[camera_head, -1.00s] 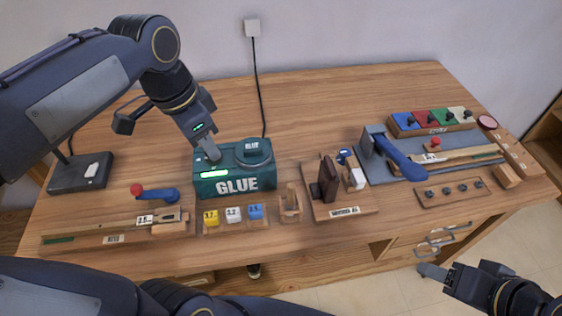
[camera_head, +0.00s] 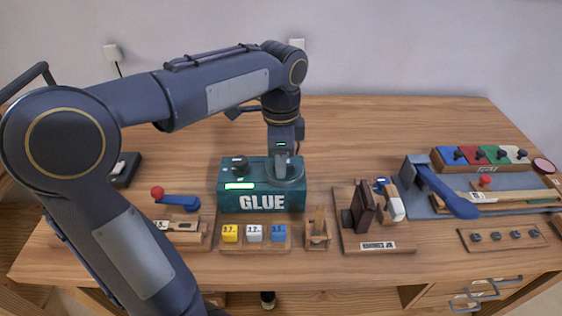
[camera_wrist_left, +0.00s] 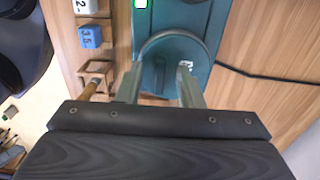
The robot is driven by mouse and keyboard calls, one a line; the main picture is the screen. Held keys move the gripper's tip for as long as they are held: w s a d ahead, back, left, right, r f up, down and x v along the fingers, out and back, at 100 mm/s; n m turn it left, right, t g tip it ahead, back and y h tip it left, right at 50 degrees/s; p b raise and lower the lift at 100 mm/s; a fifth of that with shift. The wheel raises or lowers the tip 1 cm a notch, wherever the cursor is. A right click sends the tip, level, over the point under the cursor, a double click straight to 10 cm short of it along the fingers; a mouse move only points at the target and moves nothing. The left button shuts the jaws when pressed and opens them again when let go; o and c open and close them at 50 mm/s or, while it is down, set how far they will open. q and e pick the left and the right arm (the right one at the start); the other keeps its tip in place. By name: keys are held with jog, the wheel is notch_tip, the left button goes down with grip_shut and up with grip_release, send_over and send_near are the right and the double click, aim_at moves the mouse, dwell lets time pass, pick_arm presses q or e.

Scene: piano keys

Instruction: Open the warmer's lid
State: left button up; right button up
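The teal glue warmer (camera_head: 228,201) stands on the workbench, with GLUE on its front and a lit green display. Its round lid (camera_head: 297,183) lies flat on the right part of its top and looks closed. My left gripper (camera_head: 281,173) points down over the lid and partly hides it. In the left wrist view the warmer (camera_wrist_left: 204,18) is at the top and the round lid (camera_wrist_left: 165,48) lies just beyond the two fingertips (camera_wrist_left: 161,75). The fingers are apart, with nothing clearly held between them; contact with the lid cannot be told. My right gripper is out of view.
A dark knob (camera_head: 239,162) sits on the warmer's left top. Yellow, white and blue number blocks (camera_head: 254,233) and a small wooden holder (camera_head: 318,238) stand in front. A brown clamp-like device (camera_head: 361,209) is to the right. The bench behind the warmer (camera_head: 350,130) is clear.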

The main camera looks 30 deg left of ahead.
pick_arm(q)
jog(key=shift+f, duration=0.2)
jog(key=shift+c, duration=0.4)
grip_shut()
